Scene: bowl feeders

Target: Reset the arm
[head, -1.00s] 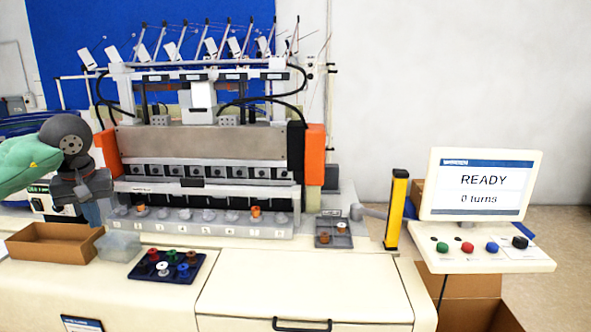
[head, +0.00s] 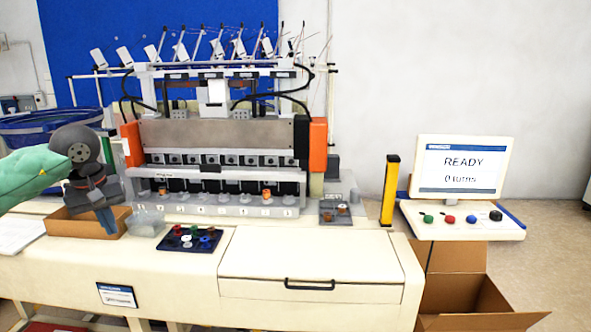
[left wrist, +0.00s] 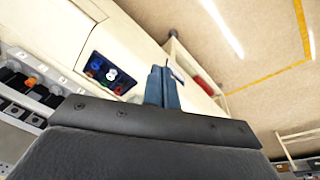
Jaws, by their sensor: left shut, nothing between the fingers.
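My left gripper (head: 107,221) hangs at the left of the head view, fingers pointing down, in front of the brown cardboard box (head: 68,228). Its fingers are together and hold nothing. They also show in the left wrist view (left wrist: 162,86), closed, with the dark blue tray (left wrist: 109,73) to their left. My left arm, in a green sleeve, comes in from the left. My right gripper is in neither current view.
The winding machine (head: 222,133) stands at the back of the bench. The dark blue tray of coloured bobbins (head: 168,246), a clear bin (head: 146,224) and a grey tray (head: 327,217) lie before it. A yellow post (head: 390,190) and a READY screen (head: 461,166) stand right.

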